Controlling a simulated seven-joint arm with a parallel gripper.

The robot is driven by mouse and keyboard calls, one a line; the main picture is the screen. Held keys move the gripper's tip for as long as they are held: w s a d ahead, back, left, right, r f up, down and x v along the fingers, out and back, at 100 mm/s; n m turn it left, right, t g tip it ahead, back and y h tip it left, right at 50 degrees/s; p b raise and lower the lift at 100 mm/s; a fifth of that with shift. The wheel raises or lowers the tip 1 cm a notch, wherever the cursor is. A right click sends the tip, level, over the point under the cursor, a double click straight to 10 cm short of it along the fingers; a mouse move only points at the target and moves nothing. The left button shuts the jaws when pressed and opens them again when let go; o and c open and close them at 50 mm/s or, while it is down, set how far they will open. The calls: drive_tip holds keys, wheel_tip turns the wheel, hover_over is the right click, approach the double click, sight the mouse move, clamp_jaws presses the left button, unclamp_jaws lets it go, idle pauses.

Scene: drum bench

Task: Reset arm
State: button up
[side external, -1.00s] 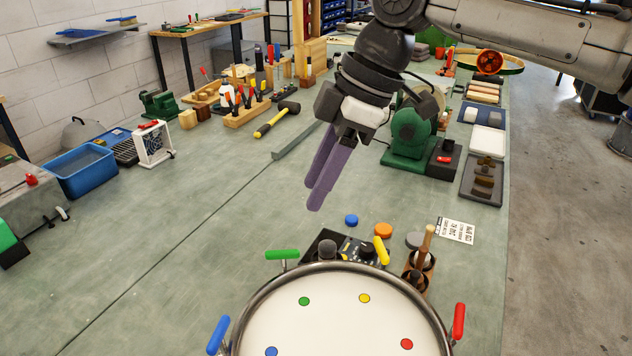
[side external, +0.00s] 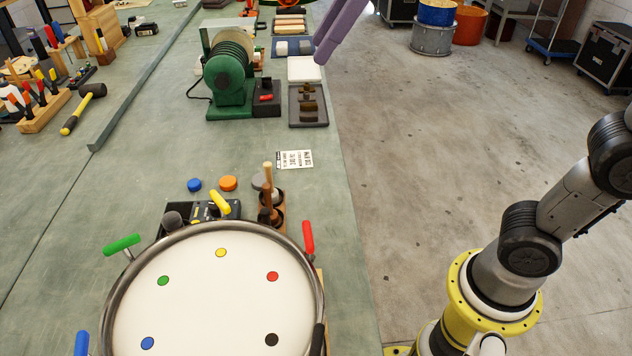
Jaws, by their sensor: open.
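My gripper (side external: 327,45) shows only as its purple fingers at the top edge, right of centre; its body is out of view. The fingers look empty. In the picture they overlap the bench's right edge and are well apart from the drum. The drum (side external: 205,322) is at the bottom left, its white head marked with coloured dots. A green lever (side external: 122,244), a yellow lever (side external: 220,202), a red lever (side external: 308,237) and a blue lever (side external: 82,344) stand around its rim. My arm's yellow-flanged base is at the lower right.
Behind the drum are a blue cap (side external: 194,185), an orange cap (side external: 228,183), a beater in a wooden holder (side external: 267,190) and a printed card (side external: 294,159). A green grinder (side external: 229,75) and dark tray (side external: 308,105) stand farther back. The bench's middle left is mostly clear.

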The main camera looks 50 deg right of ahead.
drive_tip(key=s+d+f+m+h, duration=0.1)
drive_tip(key=s+d+f+m, duration=0.3)
drive_tip(key=s+f, duration=0.3)
drive_tip(key=s+d+f+m+h, duration=0.2)
drive_tip(key=s+d+f+m, duration=0.3)
drive_tip(key=s+f, duration=0.3)
wheel_tip(320, 180, down, 3)
drive_tip(key=shift+s+d, duration=0.2)
drive_tip(key=shift+d, duration=0.65)
